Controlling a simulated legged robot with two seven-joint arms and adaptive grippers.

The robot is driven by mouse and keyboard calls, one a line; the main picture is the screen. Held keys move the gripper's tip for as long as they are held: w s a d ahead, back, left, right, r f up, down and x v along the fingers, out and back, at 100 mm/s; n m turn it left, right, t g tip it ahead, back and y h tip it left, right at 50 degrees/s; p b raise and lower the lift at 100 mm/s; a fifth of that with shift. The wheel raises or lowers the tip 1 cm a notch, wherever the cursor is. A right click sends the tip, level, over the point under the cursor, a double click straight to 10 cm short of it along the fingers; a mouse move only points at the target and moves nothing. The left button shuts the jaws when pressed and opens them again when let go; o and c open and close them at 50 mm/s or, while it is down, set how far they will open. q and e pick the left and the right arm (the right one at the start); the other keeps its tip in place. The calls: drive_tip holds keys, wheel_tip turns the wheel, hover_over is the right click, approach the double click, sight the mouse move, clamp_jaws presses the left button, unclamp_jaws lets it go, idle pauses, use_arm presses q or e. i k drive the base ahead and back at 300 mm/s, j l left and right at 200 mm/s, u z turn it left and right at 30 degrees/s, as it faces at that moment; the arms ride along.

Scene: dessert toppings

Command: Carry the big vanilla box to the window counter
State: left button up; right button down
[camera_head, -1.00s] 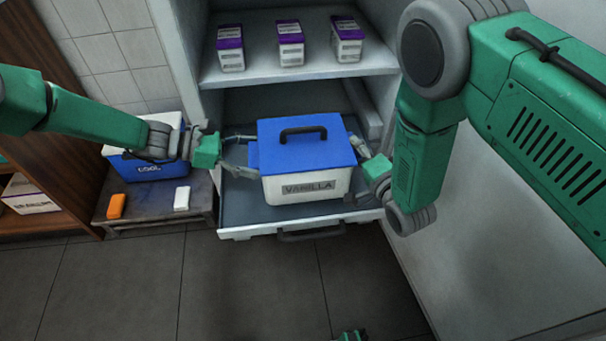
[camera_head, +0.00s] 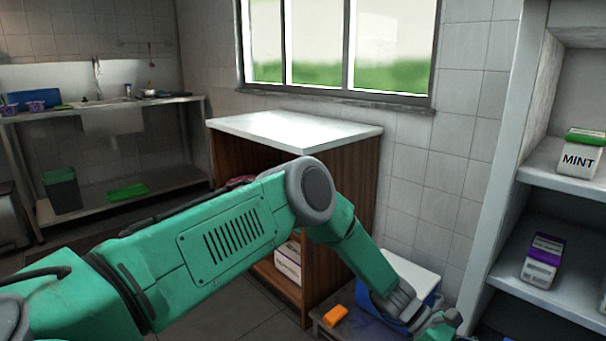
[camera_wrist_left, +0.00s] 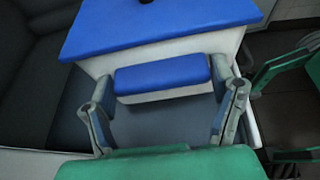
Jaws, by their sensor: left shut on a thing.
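The window counter, with a white top (camera_head: 295,128) and brown wooden sides, stands below the window in the middle of the head view; the visible part of its top is bare. The big vanilla box shows in the left wrist view with its blue lid (camera_wrist_left: 160,28) and a blue side grip (camera_wrist_left: 162,74) over a white wall. My left gripper (camera_wrist_left: 160,80) has its fingers at both ends of that side grip and is shut on it. In the head view the box is out of frame and the left fingers are cut off at the bottom. My right gripper cannot be made out.
A low table with an orange block (camera_head: 335,315) and a white-lidded blue cooler (camera_head: 410,272) stands beside the counter. White shelves with a mint tub (camera_head: 578,158) and a purple-lidded tub (camera_head: 542,260) are at right. A sink bench (camera_head: 110,113) is at far left.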

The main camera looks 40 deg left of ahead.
sight(290, 130)
drive_tip(key=u, duration=0.9)
drive_tip(key=i+j+u, duration=0.3)
drive_tip(key=u, duration=0.15)
drive_tip(key=i+j, duration=0.4)
drive_tip(key=j, duration=0.15)
drive_tip(key=i+j, duration=0.85)
drive_tip(key=j, duration=0.2)
